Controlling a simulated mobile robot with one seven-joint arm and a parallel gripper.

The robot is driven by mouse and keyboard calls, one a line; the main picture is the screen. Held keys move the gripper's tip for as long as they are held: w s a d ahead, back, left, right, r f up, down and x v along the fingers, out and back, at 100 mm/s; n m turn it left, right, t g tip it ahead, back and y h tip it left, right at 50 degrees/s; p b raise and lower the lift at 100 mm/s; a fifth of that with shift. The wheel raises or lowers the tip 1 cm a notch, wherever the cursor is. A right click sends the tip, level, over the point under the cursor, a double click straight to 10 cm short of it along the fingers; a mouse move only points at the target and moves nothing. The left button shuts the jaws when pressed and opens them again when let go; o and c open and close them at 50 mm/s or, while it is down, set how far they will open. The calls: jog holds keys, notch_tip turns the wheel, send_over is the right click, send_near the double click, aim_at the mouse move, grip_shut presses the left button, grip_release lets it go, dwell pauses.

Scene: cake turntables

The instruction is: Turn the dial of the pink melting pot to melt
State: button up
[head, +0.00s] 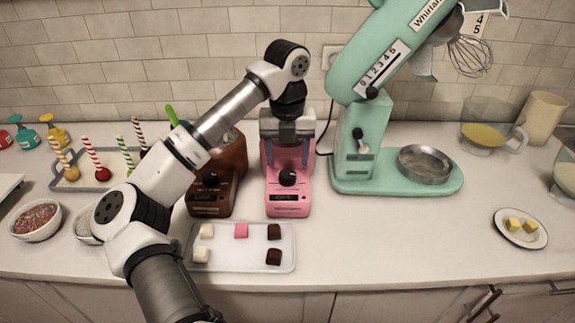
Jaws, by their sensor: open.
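The pink melting pot (288,209) stands on the counter at the middle of the head view. Its black dial (288,177) is on the front face, above a small dark label strip. The dial's exact setting is too small to read. My gripper (287,160) is open and points down over the pink pot, its fingers apart above and behind the dial. The gripper hides the pot's upper part. I cannot tell whether the fingers touch the pot.
A brown melting pot (212,205) stands just left, partly behind my arm. A tray (240,264) with several cubes lies in front. A mint mixer (361,150) stands close on the right. A plate (540,241) with yellow cubes is far right. Counter between mixer and plate is clear.

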aim_at(287, 174)
jog(key=shift+f+p, duration=0.35)
jog(key=shift+f, duration=1.8)
jog(key=c, duration=1)
